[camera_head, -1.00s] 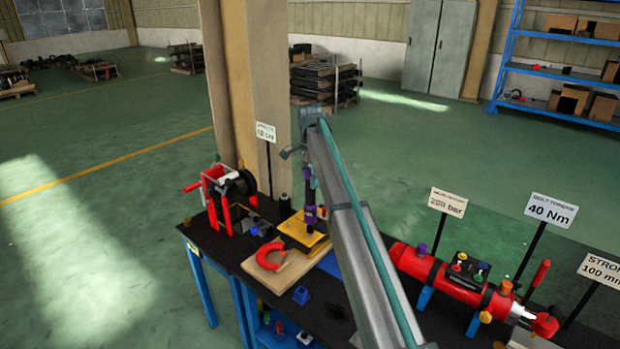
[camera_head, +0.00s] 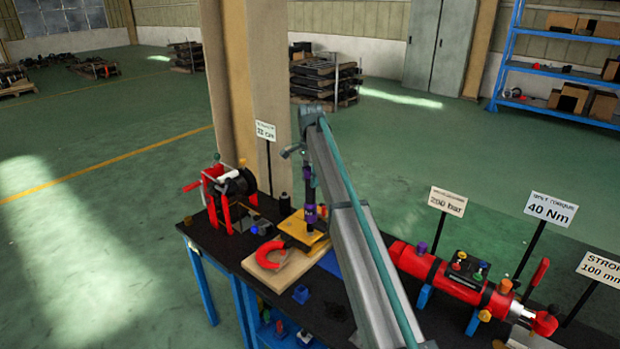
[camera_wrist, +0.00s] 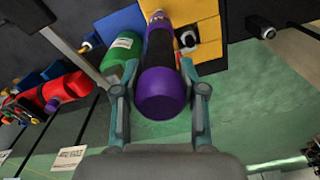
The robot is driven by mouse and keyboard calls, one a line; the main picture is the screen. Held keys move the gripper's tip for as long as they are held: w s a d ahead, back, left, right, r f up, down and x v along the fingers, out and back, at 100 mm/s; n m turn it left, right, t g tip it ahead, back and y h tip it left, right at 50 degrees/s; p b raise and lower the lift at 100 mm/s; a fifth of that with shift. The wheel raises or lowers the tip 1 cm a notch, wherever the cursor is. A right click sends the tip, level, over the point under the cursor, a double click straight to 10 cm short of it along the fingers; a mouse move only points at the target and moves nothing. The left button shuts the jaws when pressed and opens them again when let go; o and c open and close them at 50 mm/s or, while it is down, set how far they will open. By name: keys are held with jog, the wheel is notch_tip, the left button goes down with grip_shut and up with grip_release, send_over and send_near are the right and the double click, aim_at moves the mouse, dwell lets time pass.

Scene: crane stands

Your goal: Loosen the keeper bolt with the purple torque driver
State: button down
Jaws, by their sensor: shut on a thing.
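The purple torque driver (camera_wrist: 160,92) is between the two fingers of my gripper (camera_wrist: 160,100) in the wrist view, its black shaft pointing away toward a yellow block. In the head view the driver (camera_head: 310,215) stands roughly upright over the yellow block (camera_head: 303,236), below my wrist. My gripper (camera_head: 310,185) is shut on it. A red hook (camera_head: 265,254) lies on the wooden board (camera_head: 272,277) in front of the block. The keeper bolt is not clear; the driver covers the spot at its tip, and I cannot tell whether the tip touches anything.
A red winch (camera_head: 228,195) stands at the bench's left end. A red cylinder (camera_head: 445,275) lies to the right, with sign posts behind it. A green object (camera_wrist: 122,55) lies beside the driver in the wrist view. A tall column (camera_head: 255,95) rises behind the bench.

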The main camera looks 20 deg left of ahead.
jog(key=shift+f, duration=0.75)
dwell(0.3)
jog(key=shift+s+f, duration=0.1)
jog(key=shift+f, duration=0.05)
dwell(3.5)
jog(key=shift+p, duration=0.4)
dwell(0.5)
jog(key=shift+r, duration=0.55)
jog(key=shift+r+p, duration=0.95)
jog(key=shift+r, duration=1.15)
